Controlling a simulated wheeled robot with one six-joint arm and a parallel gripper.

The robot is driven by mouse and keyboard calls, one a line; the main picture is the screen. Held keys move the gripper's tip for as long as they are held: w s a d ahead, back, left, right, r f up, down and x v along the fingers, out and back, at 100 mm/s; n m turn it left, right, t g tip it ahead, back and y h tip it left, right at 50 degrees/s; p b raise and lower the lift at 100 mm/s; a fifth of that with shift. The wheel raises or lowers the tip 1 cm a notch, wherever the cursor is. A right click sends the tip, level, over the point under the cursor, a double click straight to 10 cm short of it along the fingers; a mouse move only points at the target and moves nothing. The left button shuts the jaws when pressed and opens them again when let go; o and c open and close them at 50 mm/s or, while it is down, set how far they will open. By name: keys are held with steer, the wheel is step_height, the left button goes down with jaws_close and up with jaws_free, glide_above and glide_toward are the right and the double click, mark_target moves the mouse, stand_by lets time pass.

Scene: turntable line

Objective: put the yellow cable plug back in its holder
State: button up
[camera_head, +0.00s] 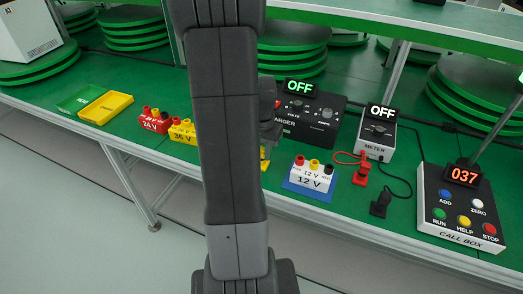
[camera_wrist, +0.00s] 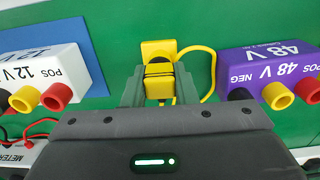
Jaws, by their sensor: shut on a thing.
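In the wrist view the yellow cable plug (camera_wrist: 158,82) sits between the two fingers of my gripper (camera_wrist: 158,92), which is shut on it. A yellow block (camera_wrist: 158,48), seemingly the holder, is on the green table just beyond the plug. The plug's front end meets or overlaps this block in the picture; I cannot tell whether it is seated. The yellow cable (camera_wrist: 212,72) loops out to the right. In the head view my arm hides most of the gripper; only a little yellow (camera_head: 265,160) shows beside it.
The white 12 V block (camera_wrist: 45,75) and the purple 48 V block (camera_wrist: 270,65) flank my gripper closely. In the head view the charger (camera_head: 310,118), meter (camera_head: 377,133), red plug (camera_head: 361,173), black plug (camera_head: 381,202) and call box (camera_head: 455,212) stand to the right.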

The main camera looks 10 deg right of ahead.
stand_by(0.4)
steer(key=o, duration=1)
steer(key=shift+c, duration=0.2)
steer(key=shift+r+p, duration=3)
steer(key=shift+r, duration=0.7)
